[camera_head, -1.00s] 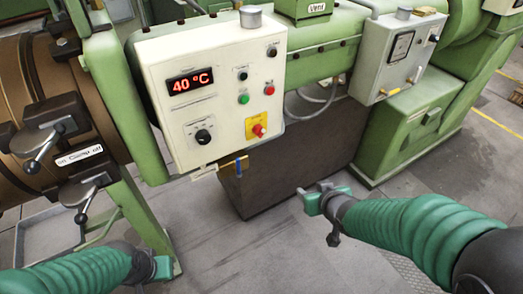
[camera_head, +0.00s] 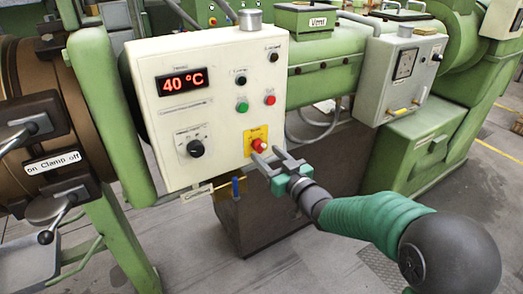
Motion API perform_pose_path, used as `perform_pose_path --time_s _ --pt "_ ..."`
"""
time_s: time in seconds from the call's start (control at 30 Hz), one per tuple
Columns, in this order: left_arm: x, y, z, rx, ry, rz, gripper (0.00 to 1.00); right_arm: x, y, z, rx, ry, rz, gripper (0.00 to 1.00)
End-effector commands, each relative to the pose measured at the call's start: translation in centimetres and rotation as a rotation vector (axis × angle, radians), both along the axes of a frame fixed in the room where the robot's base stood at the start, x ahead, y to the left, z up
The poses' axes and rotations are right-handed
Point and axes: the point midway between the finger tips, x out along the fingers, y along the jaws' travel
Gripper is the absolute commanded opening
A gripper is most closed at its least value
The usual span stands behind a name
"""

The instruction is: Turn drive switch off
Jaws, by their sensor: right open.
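A cream control panel (camera_head: 225,130) faces me, with a red "40 °C" display (camera_head: 182,82). Its small labels are too blurred to tell which control is the drive switch. A red knob on a yellow plate (camera_head: 258,143) sits low on the right. A black rotary knob (camera_head: 195,148) is at the lower left. Small black switches (camera_head: 240,80) (camera_head: 273,57) are above a green button (camera_head: 242,107) and a red button (camera_head: 270,100). My right gripper (camera_head: 268,156) is open and empty, its fingers just below the red knob; contact cannot be told. My left gripper is out of view.
The brown barrel with black clamp handles (camera_head: 40,210) and an "on Clamp off" label is at the left. A grey box with a gauge (camera_head: 395,85) is at the right. A padlock-like blue-and-brass piece (camera_head: 238,187) hangs under the panel. Floor in front is clear.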

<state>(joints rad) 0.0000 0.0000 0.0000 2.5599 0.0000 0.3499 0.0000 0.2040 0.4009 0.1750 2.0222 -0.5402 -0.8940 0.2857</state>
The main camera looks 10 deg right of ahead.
Motion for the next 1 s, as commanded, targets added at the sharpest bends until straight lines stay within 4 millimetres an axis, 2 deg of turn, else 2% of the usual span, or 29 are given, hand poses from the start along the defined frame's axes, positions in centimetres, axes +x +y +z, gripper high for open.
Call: perform_pose_path --time_s 0.1,0.2,0.5,0.57,0.9,1.0 --pt "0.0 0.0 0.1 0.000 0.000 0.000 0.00 2.1 0.9 0.0 0.000 -0.001 0.002 0.52" --pt "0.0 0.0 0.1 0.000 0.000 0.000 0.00 3.1 1.3 -0.1 0.000 0.001 0.000 0.52" --pt "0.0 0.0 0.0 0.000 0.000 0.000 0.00 3.5 1.4 0.0 -0.001 0.000 -0.001 0.52" --pt "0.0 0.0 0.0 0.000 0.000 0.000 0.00 3.5 1.4 0.0 -0.001 0.000 -0.001 0.46" --pt "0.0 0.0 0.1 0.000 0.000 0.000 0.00 3.5 1.3 0.0 -0.001 0.000 -0.001 0.01" --pt "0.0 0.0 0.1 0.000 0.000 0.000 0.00 3.5 1.3 0.0 -0.001 0.000 -0.001 0.00"
